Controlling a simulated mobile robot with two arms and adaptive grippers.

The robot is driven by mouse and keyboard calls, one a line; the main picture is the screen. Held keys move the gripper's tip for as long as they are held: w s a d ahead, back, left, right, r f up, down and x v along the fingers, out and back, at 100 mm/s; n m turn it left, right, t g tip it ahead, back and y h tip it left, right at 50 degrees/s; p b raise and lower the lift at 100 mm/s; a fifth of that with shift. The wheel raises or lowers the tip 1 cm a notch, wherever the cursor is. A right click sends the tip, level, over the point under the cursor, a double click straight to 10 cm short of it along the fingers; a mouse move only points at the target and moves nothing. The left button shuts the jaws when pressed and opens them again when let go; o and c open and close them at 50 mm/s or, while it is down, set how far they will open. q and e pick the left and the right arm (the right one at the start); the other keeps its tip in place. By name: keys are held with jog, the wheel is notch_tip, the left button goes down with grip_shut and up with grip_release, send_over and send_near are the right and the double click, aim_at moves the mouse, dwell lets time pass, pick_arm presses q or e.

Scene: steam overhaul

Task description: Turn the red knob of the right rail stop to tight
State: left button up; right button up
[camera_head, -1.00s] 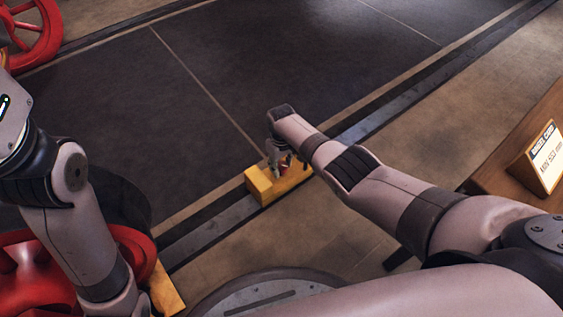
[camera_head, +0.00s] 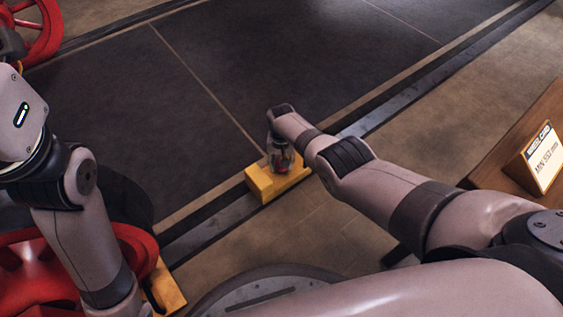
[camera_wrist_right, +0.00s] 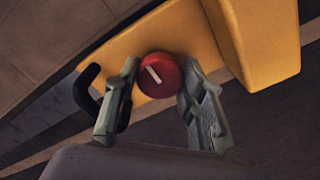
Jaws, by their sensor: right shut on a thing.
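The right rail stop (camera_head: 263,184) is a yellow block on the steel rail in the head view. It also fills the top of the right wrist view (camera_wrist_right: 265,40). Its round red knob (camera_wrist_right: 160,75) has a white pointer line that slants from upper left to lower right. My right gripper (camera_head: 283,165) reaches down over the stop. In the right wrist view its two grey fingers (camera_wrist_right: 157,82) are shut on the red knob, one on each side. My left arm shows at the left of the head view, but its gripper is out of view.
A black curved handle (camera_wrist_right: 88,88) sits beside the left finger in the right wrist view. Red wheels (camera_head: 38,30) stand at the far left and lower left. A second yellow block (camera_head: 166,290) is at the bottom. A wooden table with a card (camera_head: 543,158) is at right.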

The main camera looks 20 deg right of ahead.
dwell(0.5)
jog(key=o, duration=1.1)
jog(key=shift+o, duration=0.2)
jog(key=shift+r, duration=0.1)
jog(key=shift+w+r, duration=0.1)
jog(key=shift+r, duration=0.25)
notch_tip(320, 180, up, 11)
